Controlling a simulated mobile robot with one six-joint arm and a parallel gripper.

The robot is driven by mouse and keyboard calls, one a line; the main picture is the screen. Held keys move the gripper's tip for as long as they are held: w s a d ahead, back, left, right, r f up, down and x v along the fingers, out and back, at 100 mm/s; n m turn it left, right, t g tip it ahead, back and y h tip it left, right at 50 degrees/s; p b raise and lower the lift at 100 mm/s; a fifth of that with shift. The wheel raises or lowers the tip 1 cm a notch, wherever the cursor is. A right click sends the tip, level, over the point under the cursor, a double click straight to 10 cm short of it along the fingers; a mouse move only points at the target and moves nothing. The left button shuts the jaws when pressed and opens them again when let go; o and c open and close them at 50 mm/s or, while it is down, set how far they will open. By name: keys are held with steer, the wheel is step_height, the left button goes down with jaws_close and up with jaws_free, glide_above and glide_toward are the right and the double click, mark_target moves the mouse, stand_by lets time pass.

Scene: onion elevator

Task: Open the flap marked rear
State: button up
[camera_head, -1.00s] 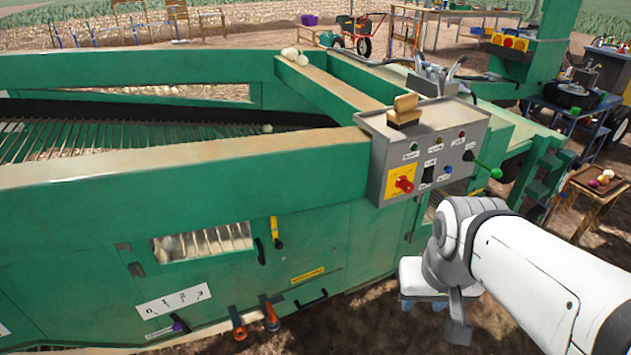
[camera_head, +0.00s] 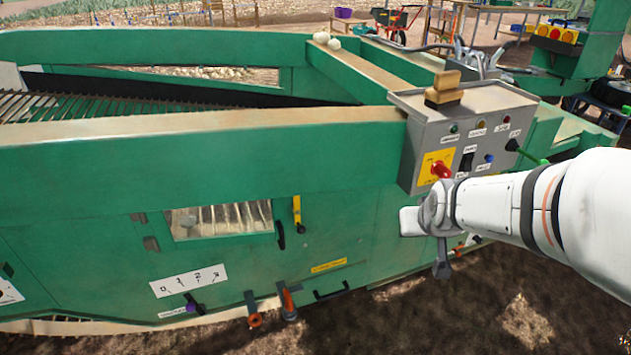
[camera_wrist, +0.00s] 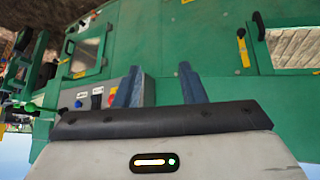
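No lettering reading "rear" is legible, so I cannot tell which flap is marked so. A flap with a window (camera_head: 222,219) is in the green machine's side, with a black handle (camera_head: 281,234) and a yellow latch (camera_head: 297,213) at its right. In the upside-down wrist view, this window (camera_wrist: 297,48) and latch (camera_wrist: 243,48) are at right. Another windowed opening (camera_wrist: 86,52) with a small yellow label (camera_wrist: 80,74) is at left; my arm hides its area in the head view. My gripper (camera_wrist: 160,88) is open and empty, facing the green side, apart from both.
A grey control box (camera_head: 470,130) with a red knob (camera_head: 442,170) juts out above my gripper. A yellow label (camera_head: 328,265) and black handle (camera_head: 331,291) are low on the side. Orange levers (camera_head: 287,302) stick out. Bare soil (camera_head: 450,315) is free.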

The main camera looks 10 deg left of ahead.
steer(key=w+a+f+n+t+y+b, duration=0.2)
steer(key=w+a+f+b, duration=0.2)
steer(key=w+a+f, duration=0.35)
steer(key=n+t+y+b, duration=0.4)
steer(key=y+b, duration=0.5)
steer(key=b, duration=0.3)
glide_toward(282, 237)
steer(key=x, duration=0.3)
steer(key=b+x, duration=0.1)
steer(key=x, duration=0.6)
steer(key=shift+w+a, duration=0.15)
steer(key=shift+w, duration=0.2)
steer(key=shift+c, duration=0.3)
jaws_close()
